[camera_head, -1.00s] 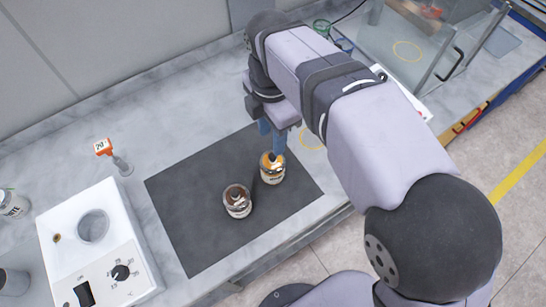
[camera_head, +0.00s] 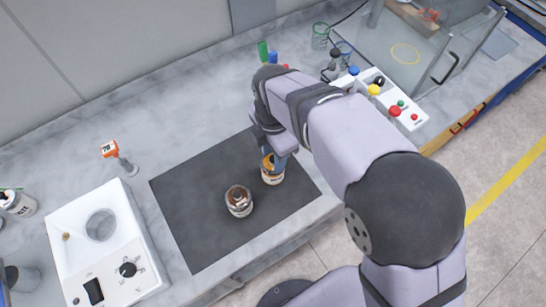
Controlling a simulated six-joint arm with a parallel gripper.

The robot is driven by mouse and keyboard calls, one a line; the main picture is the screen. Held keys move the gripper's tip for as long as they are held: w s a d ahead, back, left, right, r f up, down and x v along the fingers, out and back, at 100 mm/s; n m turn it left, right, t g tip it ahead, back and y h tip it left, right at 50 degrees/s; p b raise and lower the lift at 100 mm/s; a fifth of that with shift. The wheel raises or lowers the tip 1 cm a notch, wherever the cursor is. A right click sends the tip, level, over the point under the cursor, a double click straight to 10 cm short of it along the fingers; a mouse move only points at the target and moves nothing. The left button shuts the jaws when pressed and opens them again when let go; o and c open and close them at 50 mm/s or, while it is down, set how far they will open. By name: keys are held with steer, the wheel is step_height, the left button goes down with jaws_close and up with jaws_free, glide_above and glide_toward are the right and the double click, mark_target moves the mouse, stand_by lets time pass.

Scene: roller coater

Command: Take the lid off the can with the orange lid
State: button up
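The can with the orange lid (camera_head: 271,175) stands upright on the dark mat (camera_head: 195,225), toward its right side. My gripper (camera_head: 272,155) points down at the top of this can, and its blue fingers overlap the lid in the picture. The fingers and arm hide much of the lid, so I cannot tell whether they are closed on it. A second can with a brownish lid (camera_head: 238,200) stands on the mat to the left, apart from the gripper.
A white device with a round well and knob (camera_head: 128,270) stands at left, near an orange-tagged stand (camera_head: 110,149). A control box with coloured buttons (camera_head: 400,108) and a clear-walled enclosure (camera_head: 405,50) are at the right back. The mat's left part is free.

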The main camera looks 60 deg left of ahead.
mark_target(273, 158)
jaws_close()
step_height(273, 158, up, 10)
steer(key=b, duration=0.2)
steer(key=shift+b, duration=0.4)
